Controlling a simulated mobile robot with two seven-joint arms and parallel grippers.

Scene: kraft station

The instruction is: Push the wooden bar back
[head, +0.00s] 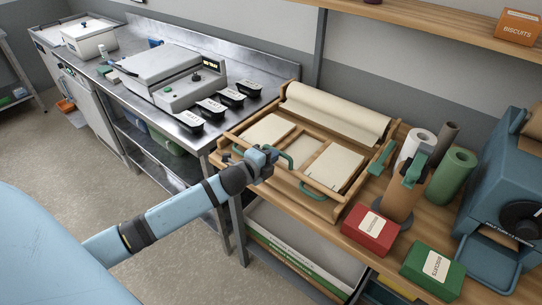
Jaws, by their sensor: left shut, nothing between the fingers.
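A wooden paper station (345,207) stands on the wooden counter, with a cream paper roll (335,112) along its back. Cream sheets (334,166) lie in its bays. Green handles (320,191) show along its front, and wooden bars run between the bays; which one is the task's bar I cannot tell for sure. My left gripper (268,154) is shut and empty at the station's front left, close to one green handle; whether it touches is unclear. It hides part of the front edge. My right gripper is not in view.
A red box (370,231) and a green biscuit box (432,267) stand at the right front of the counter. Upright rolls (453,176) and a blue machine (505,190) stand behind them. A steel counter with a grill (163,72) and black-topped containers lies to the left.

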